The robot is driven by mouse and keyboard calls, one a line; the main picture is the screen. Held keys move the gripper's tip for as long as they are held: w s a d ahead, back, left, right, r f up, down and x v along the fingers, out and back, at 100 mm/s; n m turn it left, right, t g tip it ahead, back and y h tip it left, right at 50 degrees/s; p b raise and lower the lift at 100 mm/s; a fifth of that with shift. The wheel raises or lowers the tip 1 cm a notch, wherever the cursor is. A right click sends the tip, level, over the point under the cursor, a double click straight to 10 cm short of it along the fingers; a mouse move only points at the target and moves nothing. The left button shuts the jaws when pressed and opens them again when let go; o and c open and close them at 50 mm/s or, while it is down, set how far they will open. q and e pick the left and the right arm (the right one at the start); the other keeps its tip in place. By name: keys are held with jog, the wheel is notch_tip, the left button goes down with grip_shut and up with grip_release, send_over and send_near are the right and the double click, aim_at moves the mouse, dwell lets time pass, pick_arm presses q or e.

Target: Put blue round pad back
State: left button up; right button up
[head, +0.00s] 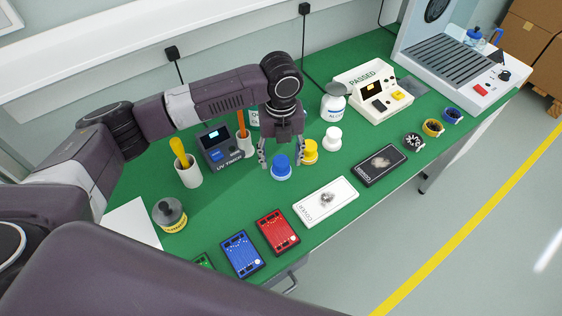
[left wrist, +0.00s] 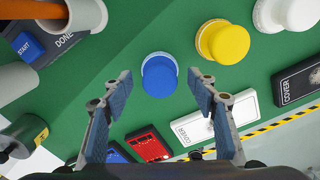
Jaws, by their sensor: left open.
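The blue round pad (head: 281,169) stands on the green bench top, nearest in a row with a yellow (head: 310,152) and a white round pad (head: 333,139). My right gripper is not in view.
The UV timer (head: 220,150) and a white cup with an orange handle stand left of the gripper. A white cover box (head: 326,201), a red (head: 278,230) and a blue board (head: 242,254) lie in front. A white bottle (head: 333,104) stands behind. Green surface is clear between them.

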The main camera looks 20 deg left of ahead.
aim_at(281, 160)
pick_arm(q)
notch_tip(281, 160, up, 10)
jog(key=b, duration=0.1)
jog(key=shift+b, duration=0.3)
dwell(0.3)
